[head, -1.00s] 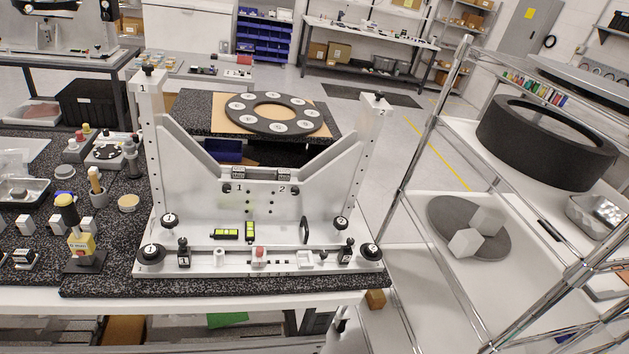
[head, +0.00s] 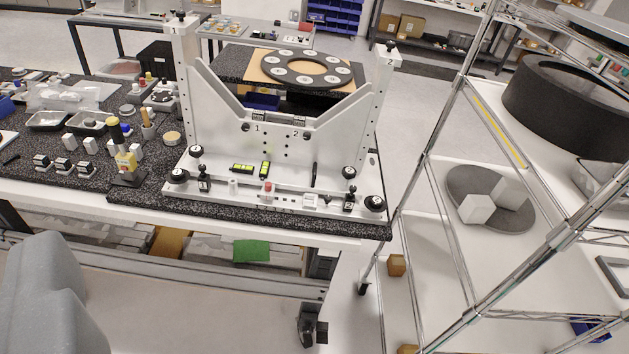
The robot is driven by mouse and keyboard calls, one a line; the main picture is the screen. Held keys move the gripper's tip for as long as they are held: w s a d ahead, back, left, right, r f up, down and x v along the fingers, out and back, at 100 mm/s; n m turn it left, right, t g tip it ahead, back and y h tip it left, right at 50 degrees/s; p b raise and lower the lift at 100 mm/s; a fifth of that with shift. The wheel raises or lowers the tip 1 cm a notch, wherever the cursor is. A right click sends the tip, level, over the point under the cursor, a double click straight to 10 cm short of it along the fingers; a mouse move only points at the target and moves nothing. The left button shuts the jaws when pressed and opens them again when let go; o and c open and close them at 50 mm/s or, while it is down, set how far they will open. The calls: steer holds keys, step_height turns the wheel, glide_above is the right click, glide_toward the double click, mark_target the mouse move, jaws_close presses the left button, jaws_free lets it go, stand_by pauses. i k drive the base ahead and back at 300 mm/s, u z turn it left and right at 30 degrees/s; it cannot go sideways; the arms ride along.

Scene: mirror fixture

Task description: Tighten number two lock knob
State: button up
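The white mirror fixture (head: 270,132) stands upright on a black speckled slab on the bench. Its plate carries the numbers 1 and 2. On its right side, black round knobs sit at the upper base (head: 349,172) and at the front right corner (head: 375,204). A small black part (head: 349,201) stands between them. The right post (head: 383,85) bears a 2 and a dark knob (head: 391,47) on top. The knob labels are too small to tell which is lock knob two. My gripper is not in view.
A wire shelf rack (head: 450,150) stands close on the right, holding a large black ring (head: 570,108) and a grey disc with white blocks.

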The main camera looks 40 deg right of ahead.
mark_target(373, 203)
steer(key=z, duration=0.85)
steer(key=i, duration=1)
steer(key=z, duration=0.15)
steer(key=k, duration=0.55)
steer(key=u, duration=0.05)
